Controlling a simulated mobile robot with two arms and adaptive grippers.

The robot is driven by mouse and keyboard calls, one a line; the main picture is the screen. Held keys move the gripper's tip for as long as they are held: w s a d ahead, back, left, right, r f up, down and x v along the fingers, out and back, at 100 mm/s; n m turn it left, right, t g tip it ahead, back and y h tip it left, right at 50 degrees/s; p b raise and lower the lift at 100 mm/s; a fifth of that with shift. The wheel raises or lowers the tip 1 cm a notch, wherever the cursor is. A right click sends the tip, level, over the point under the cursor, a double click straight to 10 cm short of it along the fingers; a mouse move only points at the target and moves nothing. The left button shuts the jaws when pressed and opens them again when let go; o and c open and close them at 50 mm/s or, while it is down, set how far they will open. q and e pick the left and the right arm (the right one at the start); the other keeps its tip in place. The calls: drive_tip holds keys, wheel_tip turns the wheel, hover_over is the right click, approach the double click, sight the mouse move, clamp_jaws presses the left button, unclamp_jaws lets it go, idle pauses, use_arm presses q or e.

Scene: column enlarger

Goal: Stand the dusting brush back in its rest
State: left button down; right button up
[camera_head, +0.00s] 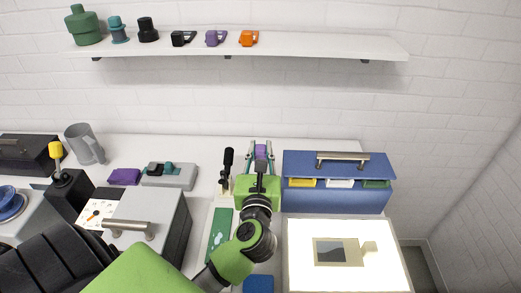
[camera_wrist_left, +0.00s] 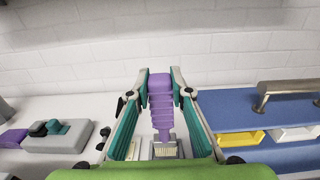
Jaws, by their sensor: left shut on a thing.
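My left gripper (camera_head: 260,150) is at the back of the counter, between a black upright handle and the blue cabinet. In the left wrist view my left gripper (camera_wrist_left: 160,82) is shut on the ridged purple handle of the dusting brush (camera_wrist_left: 161,102). The brush is upright with its pale bristles (camera_wrist_left: 166,150) down; the green gripper body partly hides the lower end. In the head view only a bit of its purple handle (camera_head: 261,151) shows between the fingers. I cannot tell whether the bristles touch anything or which object is the rest. My right gripper is not in view.
The blue cabinet (camera_head: 340,163) stands close on the right, above a lit panel (camera_head: 300,270). The black upright handle (camera_head: 228,160) is close on the left. A grey box (camera_head: 150,212) and a black block (camera_head: 70,195) stand further left. A shelf (camera_head: 240,49) runs above.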

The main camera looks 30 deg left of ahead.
use_arm(q)
drive_tip(key=shift+f, duration=0.4)
idle(0.4)
drive_tip(key=shift+f+b, duration=0.2)
drive_tip(key=shift+b, duration=0.1)
drive_tip(key=shift+f+b, duration=2.05)
drive_tip(key=shift+f, duration=0.6)
idle(0.5)
drive_tip(key=c, duration=1.8)
unclamp_jaws()
drive_tip(key=shift+o, duration=0.2)
drive_tip(key=shift+s, duration=0.15)
